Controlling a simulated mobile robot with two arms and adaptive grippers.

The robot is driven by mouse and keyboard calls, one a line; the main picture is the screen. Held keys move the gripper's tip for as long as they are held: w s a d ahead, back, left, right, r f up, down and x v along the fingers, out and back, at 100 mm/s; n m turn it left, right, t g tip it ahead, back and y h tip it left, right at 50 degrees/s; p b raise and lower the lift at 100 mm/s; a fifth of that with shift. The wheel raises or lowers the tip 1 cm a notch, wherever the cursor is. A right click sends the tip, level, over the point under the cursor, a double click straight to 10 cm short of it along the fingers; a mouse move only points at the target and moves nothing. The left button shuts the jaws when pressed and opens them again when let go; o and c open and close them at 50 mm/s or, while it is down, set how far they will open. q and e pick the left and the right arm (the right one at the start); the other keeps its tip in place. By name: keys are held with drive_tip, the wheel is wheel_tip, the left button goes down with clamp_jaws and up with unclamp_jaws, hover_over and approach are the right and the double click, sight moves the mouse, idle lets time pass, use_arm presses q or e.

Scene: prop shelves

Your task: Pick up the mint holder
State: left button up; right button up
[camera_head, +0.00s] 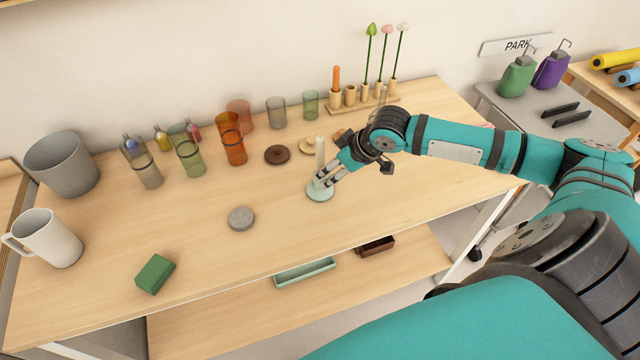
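The mint holder (319,195) stands upright on the wooden table, near the middle of its front half. It has a pale mint round base, and a cream candle (320,150) rises from it. My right gripper (322,180) reaches in from the right, with its fingers low at the holder's stem, just above the base. The fingers hide part of the stem, and I cannot tell whether they are closed on it. My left gripper is not in view.
A grey disc (241,218) and a green block (155,274) lie to the left. A dark brown ring (277,155) and an orange glass (231,140) stand behind. A wooden rack (362,105) holds an orange candle and flowers. The table front is mostly clear.

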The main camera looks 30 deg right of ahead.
drive_tip(key=p+x, duration=0.1)
drive_tip(key=x, duration=0.4)
drive_tip(key=shift+a+f, duration=0.25)
drive_tip(key=shift+f, duration=0.05)
clamp_jaws()
